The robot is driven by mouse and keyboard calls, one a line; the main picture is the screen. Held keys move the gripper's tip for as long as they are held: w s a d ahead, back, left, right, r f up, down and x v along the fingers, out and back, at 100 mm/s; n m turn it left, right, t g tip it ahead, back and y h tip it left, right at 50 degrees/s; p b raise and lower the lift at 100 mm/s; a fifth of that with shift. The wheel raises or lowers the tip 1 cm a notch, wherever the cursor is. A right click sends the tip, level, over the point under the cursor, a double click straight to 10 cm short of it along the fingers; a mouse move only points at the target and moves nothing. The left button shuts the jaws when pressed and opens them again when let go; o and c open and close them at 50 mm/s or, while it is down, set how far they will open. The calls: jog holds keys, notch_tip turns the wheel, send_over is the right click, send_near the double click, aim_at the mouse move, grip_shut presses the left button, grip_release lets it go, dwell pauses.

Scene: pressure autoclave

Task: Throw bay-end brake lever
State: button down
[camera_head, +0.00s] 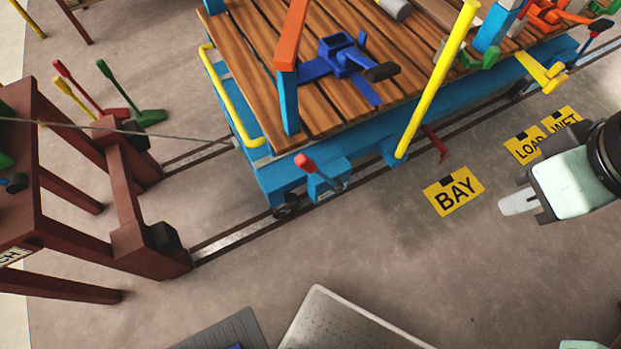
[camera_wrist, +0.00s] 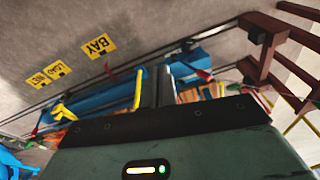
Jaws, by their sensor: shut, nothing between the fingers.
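A blue rail cart (camera_head: 262,180) with a plank deck stands on the track. A lever with a red grip (camera_head: 306,163) rises from a blue bracket at its near left end; the wrist view shows a red grip (camera_wrist: 204,75) there. I cannot tell from labels which is the bay-end brake. My gripper (camera_head: 518,203) is shut and empty over the floor at the right, apart from the cart and both levers. In the wrist view its fingers (camera_wrist: 157,86) are together.
A yellow BAY plate (camera_head: 454,191) lies on the floor, with LOAD (camera_head: 526,145) and WET plates beyond. A dark red frame (camera_head: 150,238) stands left, with a cable to the cart. A yellow post (camera_head: 436,85) rises at the cart's near side. Floor between is mostly clear.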

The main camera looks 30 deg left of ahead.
jog(key=w+a+f+n+t+y+b, duration=0.25)
jog(key=a+f+n+b, duration=0.45)
jog(key=f, duration=0.4)
jog(key=w+a+f+n+t+y+b, duration=0.2)
jog(key=w+a+f+n+y+b, duration=0.2)
jog(key=a+f+n+b, duration=0.45)
jog(key=s+a+f+n+y+b, duration=0.3)
jog(key=a+f+n+y+b, duration=0.1)
jog(key=f+n+b, duration=0.1)
jog(key=s+a+f+n+g+y+b, duration=0.1)
jog(key=s+a+f+n+y+b, duration=0.3)
jog(key=f+n+b, duration=0.2)
notch_tip(320, 180, down, 3)
jog(key=shift+f+n, duration=0.15)
jog(key=shift+n, duration=0.8)
jog(key=w+a+b, duration=0.2)
jog(key=w+a, duration=0.3)
jog(key=a, duration=0.2)
jog(key=shift+w+a, duration=0.25)
jog(key=shift+a, duration=0.1)
